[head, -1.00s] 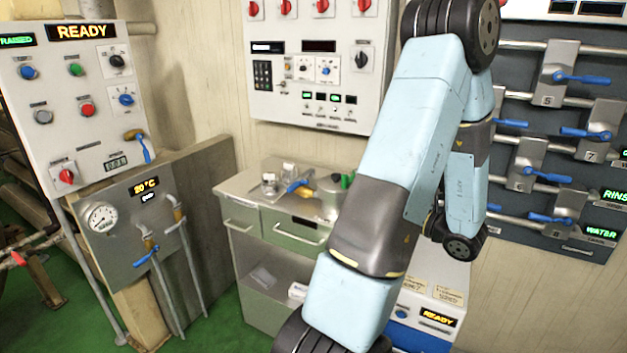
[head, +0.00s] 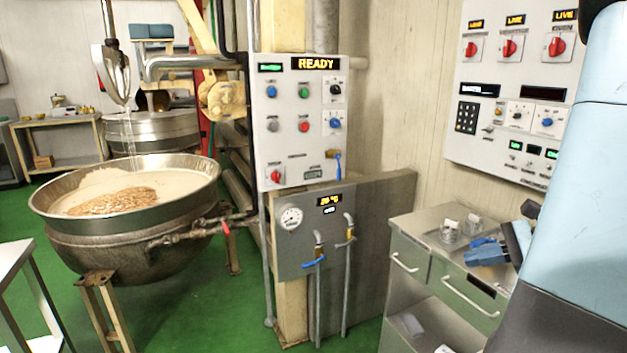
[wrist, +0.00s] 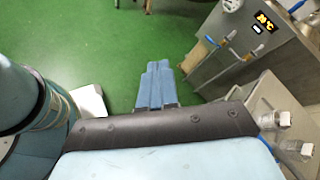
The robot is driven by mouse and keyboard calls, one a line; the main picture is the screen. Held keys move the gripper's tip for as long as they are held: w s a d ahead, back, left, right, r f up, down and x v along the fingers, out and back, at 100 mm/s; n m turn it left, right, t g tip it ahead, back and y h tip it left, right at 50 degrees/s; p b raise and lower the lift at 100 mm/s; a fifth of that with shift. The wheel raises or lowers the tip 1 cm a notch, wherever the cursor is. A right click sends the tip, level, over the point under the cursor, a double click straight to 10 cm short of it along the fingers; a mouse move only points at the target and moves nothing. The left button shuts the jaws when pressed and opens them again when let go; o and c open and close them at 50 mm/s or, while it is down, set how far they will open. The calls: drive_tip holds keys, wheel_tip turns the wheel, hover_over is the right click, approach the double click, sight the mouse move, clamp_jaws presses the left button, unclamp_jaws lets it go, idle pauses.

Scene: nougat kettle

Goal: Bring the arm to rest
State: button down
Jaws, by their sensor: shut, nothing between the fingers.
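My arm stands at the right edge of the head view, its light blue links large and partly cut off. My gripper (head: 484,256) shows beside it, just in front of the grey-green drawer cabinet (head: 447,278) in the picture. In the wrist view my gripper (wrist: 156,72) has its blue fingers together with nothing between them, above green floor. Whether it touches the cabinet is not clear, but the wrist view shows the cabinet apart, to the right.
A large kettle (head: 130,240) with pale mass and nuts stands at left. A control panel (head: 300,150) reads READY, above a tap panel (head: 330,235). Small jars (head: 448,230) stand on the cabinet. Green floor (head: 225,310) is open between kettle and cabinet.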

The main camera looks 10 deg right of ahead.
drive_tip(key=s+a+r+n+h, duration=0.3)
drive_tip(key=a+r+n+h, duration=0.2)
drive_tip(key=a+n, duration=0.3)
drive_tip(key=s+a+r+n+g+h, duration=0.1)
drive_tip(key=s+a+r+n+h, duration=0.2)
drive_tip(key=a+r+n+h, duration=0.2)
drive_tip(key=a+n, duration=0.3)
drive_tip(key=n, duration=0.3)
drive_tip(key=shift+r, duration=0.2)
